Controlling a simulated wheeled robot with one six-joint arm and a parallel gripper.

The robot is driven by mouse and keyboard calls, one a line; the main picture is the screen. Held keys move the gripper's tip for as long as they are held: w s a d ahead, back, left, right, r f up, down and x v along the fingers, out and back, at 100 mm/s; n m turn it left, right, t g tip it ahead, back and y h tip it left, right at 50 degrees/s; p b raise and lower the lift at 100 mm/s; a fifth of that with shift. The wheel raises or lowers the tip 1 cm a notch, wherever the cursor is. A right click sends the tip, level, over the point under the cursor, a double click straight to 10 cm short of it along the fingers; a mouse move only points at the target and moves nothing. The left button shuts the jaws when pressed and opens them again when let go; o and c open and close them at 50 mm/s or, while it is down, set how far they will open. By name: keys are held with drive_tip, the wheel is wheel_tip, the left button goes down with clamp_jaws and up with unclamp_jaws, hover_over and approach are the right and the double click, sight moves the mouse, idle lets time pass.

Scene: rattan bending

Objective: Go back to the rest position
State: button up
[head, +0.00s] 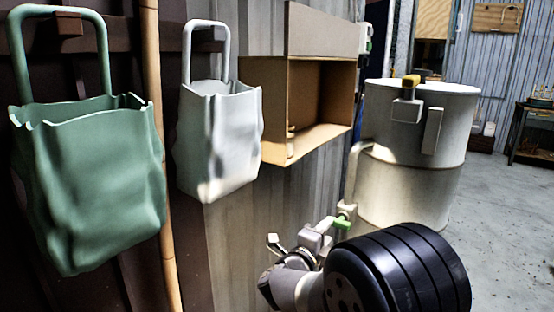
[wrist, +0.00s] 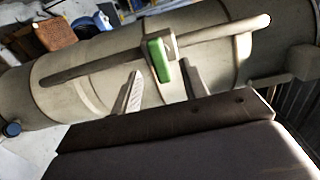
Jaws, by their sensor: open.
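A green valve handle (wrist: 158,60) lies just beyond the fingertips, on a thin pipe (wrist: 95,68) that crosses a large pale drum (wrist: 210,50). I cannot tell whether a finger touches the handle. In the head view my arm's end is low in the middle, close to the green handle (head: 342,222) under the drum's bent pipe (head: 352,180). The gripper is partly hidden there by my arm.
The upright drum (head: 410,185) stands right of centre. A cardboard box (head: 325,142) is on the wall left of it. A white bag (head: 220,140) and a green bag (head: 90,180) hang at the left by a bamboo pole (head: 155,150).

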sight(336, 219)
drive_tip(key=x, duration=0.7)
drive_tip(key=shift+f+b, duration=0.1)
drive_tip(key=shift+b, duration=0.25)
drive_tip(key=shift+s+a+m+b, duration=0.15)
drive_tip(key=shift+m+b, duration=0.75)
drive_tip(key=shift+m, duration=0.2)
drive_tip(key=m+b, duration=0.1)
drive_tip(key=m, duration=0.1)
drive_tip(key=m+b, duration=0.1)
drive_tip(key=m, duration=0.1)
drive_tip(key=shift+r, duration=0.25)
